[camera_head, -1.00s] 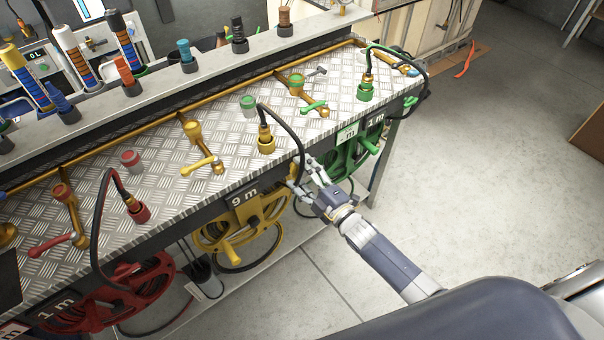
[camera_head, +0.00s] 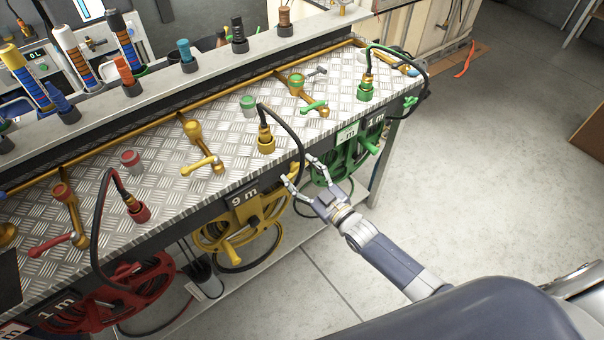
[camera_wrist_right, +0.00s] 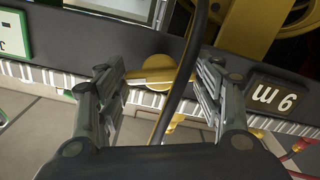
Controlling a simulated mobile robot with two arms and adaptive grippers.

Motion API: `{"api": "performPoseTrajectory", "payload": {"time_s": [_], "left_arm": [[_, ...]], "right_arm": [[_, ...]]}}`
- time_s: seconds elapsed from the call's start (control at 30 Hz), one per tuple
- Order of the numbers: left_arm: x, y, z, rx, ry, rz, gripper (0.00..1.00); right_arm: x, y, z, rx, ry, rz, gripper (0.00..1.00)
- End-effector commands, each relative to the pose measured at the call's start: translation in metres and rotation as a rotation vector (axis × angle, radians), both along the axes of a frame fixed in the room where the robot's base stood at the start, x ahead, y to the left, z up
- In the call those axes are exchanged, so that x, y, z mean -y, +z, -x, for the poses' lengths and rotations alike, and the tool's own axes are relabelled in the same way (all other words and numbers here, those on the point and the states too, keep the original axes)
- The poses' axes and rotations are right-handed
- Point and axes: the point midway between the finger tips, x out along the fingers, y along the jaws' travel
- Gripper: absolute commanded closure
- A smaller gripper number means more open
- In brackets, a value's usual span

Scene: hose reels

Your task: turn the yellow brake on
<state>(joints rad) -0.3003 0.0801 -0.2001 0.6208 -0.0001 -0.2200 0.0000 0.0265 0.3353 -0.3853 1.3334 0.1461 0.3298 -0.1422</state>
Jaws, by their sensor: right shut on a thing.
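The yellow brake (camera_wrist_right: 155,72) shows in the right wrist view as a rounded yellow knob with a short pin. It sits on the dark front edge of the bench, beside the 9 m label (camera_wrist_right: 272,97). My right gripper (camera_head: 299,170) is at this edge, and in the wrist view its fingers (camera_wrist_right: 162,80) stand wide on both sides of the brake, shut on it. A black hose (camera_wrist_right: 186,75) crosses in front of the brake, between the fingers. The yellow reel (camera_head: 240,222) hangs below the edge, left of my right gripper. My left gripper is out of view.
The green reel (camera_head: 345,160) hangs close to the right and the red reel (camera_head: 130,290) to the left. Yellow (camera_head: 203,163), green and red valve handles stand on the tread-plate bench top (camera_head: 235,165).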

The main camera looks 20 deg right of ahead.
Motion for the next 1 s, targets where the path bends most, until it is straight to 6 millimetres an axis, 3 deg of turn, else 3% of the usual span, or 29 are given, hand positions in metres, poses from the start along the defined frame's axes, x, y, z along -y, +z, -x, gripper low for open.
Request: {"api": "performPoseTrajectory", "payload": {"time_s": [0.43,1.0], "left_arm": [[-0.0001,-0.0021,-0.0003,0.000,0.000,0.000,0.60],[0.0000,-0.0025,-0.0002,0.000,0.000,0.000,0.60]], "right_arm": [[-0.0001,-0.0001,-0.0001,-0.095,0.001,-0.260,0.62],[-0.0003,0.0000,0.0000,-0.117,0.000,-0.322,0.62]]}}
